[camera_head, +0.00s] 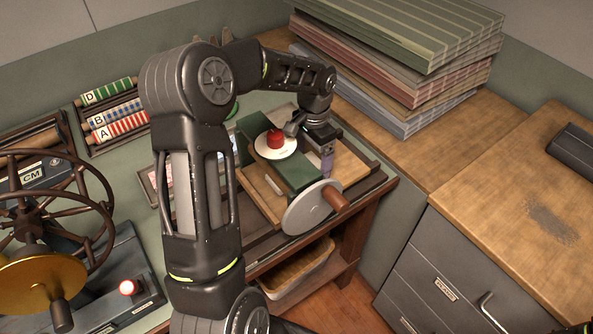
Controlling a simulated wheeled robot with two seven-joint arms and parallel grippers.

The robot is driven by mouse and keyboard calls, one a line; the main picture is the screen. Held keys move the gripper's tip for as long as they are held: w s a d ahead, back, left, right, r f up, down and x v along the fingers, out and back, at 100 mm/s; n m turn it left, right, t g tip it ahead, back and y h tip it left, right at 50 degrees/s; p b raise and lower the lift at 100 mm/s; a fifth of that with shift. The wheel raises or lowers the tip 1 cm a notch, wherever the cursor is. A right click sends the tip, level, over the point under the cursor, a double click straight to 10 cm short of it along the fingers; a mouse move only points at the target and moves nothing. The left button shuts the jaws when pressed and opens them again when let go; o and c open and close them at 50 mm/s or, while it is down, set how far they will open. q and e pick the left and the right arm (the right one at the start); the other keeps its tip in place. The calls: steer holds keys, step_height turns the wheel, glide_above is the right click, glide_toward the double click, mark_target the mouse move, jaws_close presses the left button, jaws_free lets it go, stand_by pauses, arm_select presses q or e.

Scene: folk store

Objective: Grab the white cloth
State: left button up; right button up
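I cannot make out a separate plain white cloth. Folded striped cloths lie stacked at the back right: green (410,32), red (425,88) and blue-grey (385,112). My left arm rises from the bottom and bends over to the right. My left gripper (312,150) points down over the right part of a green and wooden device (298,172) on the bench. It is right of a white round plate (276,147) with a red knob. Its fingertips are small and partly hidden, so I cannot tell whether they are apart. My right gripper is not in view.
A rack with labelled striped rolls (115,112) stands at the left. A spoked wheel (45,215) and a brass disc (40,283) are at the lower left. A grey disc with a wooden handle (312,208) juts from the bench front. The wooden top (500,190) at right is mostly clear.

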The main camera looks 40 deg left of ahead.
arm_select(q)
steer(key=shift+c, duration=0.6)
steer(key=c, duration=1.5)
steer(key=shift+r, duration=0.1)
